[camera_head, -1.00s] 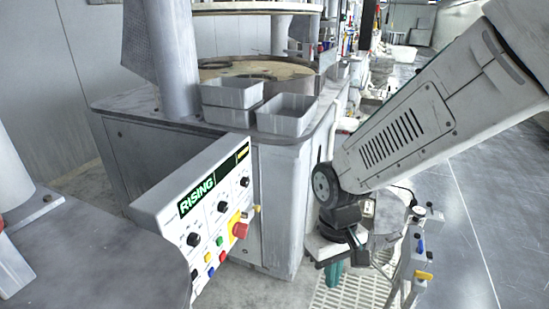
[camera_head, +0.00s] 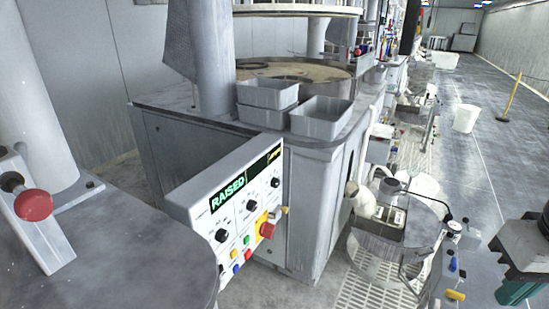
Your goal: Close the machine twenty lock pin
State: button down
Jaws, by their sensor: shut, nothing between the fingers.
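A red round knob (camera_head: 33,204) sits on a slanted grey bracket (camera_head: 42,240) at the left edge. It looks like the lock pin, but no machine number is readable and I cannot tell its pin position. The bracket stands on a grey machine top beside a thick column. The control panel (camera_head: 240,205) in the middle has a green display reading RAISED. My gripper (camera_head: 517,290), with green fingers, is at the lower right edge, far from the red knob and partly cut off. It is shut and empty.
Grey bins (camera_head: 320,118) stand on the machine table behind the panel, below a raised round plate (camera_head: 297,9). A round stand (camera_head: 415,235) and a post with coloured knobs (camera_head: 453,265) are left of my gripper. A white bucket (camera_head: 466,118) is on the aisle floor.

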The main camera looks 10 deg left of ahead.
aim_at(33, 205)
jog(key=u, duration=0.8)
jog(key=k, duration=0.45)
jog(key=u, duration=0.85)
